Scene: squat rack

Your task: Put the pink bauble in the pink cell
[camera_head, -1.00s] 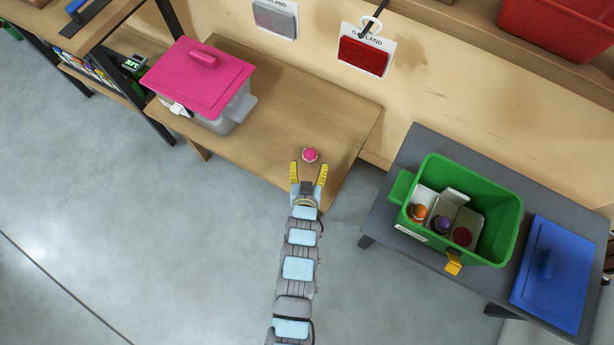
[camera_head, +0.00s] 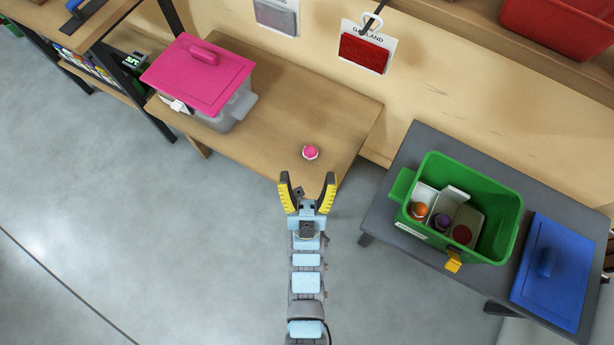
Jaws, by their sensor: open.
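The pink bauble (camera_head: 310,152) lies on the wooden table (camera_head: 268,128), near its front right part. My gripper (camera_head: 308,182) is open and empty at the table's front edge, just short of the bauble and not touching it. The green bin (camera_head: 478,178) on the grey table holds a white divided insert (camera_head: 452,197). An orange bauble (camera_head: 418,211) and a purple bauble (camera_head: 442,222) sit in it. A dark red round area (camera_head: 462,234) shows in another cell; I cannot tell whether it is a bauble or a marking. I see no clearly pink cell.
A clear box with a pink lid (camera_head: 200,75) stands at the left of the wooden table. A blue lid (camera_head: 552,272) lies right of the bin on the grey table (camera_head: 408,160). A red garland pack (camera_head: 364,50) hangs on the wall behind. A floor gap separates the tables.

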